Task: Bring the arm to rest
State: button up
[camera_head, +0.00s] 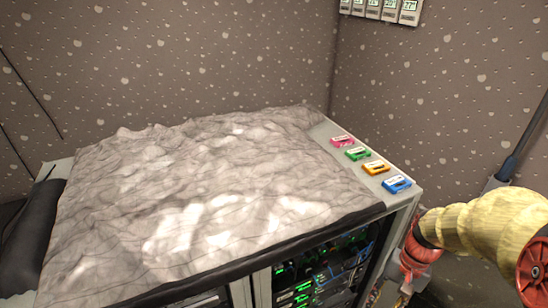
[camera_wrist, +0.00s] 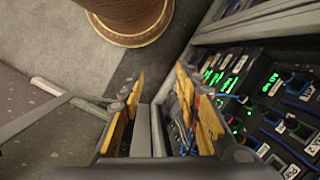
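My arm (camera_head: 480,225) comes in at the right edge of the head view in a yellowish sleeve with red joints. It hangs beside the cabinet's right front corner, with its lower end beyond the cabinet top's edge. In the wrist view my gripper (camera_wrist: 160,100) has its two yellow-padded fingers apart, with nothing held between them. It points down along the cabinet's open front. Pink (camera_head: 342,140), green (camera_head: 358,153), orange (camera_head: 376,168) and blue (camera_head: 397,184) fader units sit in a row on the cabinet top, clear of my arm.
The cabinet (camera_head: 412,195) carries a crumpled grey cover (camera_head: 190,195). Its rack of lit devices and cables (camera_wrist: 265,100) is close on the gripper's right. A brown round object (camera_wrist: 130,15) stands on the floor.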

jog(key=s+a+r+n+t+h+p, duration=0.1)
jog(key=s+a+r+n+t, duration=0.1)
jog(key=a+r, duration=0.4)
jog(key=s+a+r+n+t+h+p, duration=0.1)
jog(key=a+r+n+t, duration=0.4)
jog(key=r, duration=1)
jog(key=shift+s+a+r+p, duration=0.4)
jog(key=shift+s+a+p, duration=0.15)
jog(key=shift+a+p, duration=0.1)
